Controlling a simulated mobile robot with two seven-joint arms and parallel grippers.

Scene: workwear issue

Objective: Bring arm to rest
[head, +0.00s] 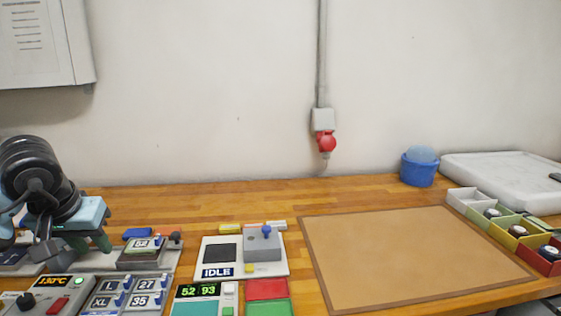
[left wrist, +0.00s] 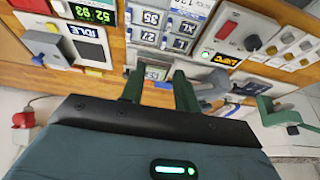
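My left gripper (head: 82,243) is at the left of the head view, over the bench among the control boxes. Its arm partly hides it there. In the left wrist view its two green fingers (left wrist: 160,92) stand apart with nothing held between them. Beyond them is a small grey unit with a number display (left wrist: 155,73). I cannot tell whether the fingers touch anything. My right gripper is not in view.
Control panels crowd the front left, including an IDLE panel (head: 217,272) with a blue-knobbed lever. A bare brown mat (head: 415,255) lies right of centre. A blue tub (head: 418,173), a white tray (head: 500,170) and coloured bins (head: 517,231) stand at the right. The back strip is mostly clear.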

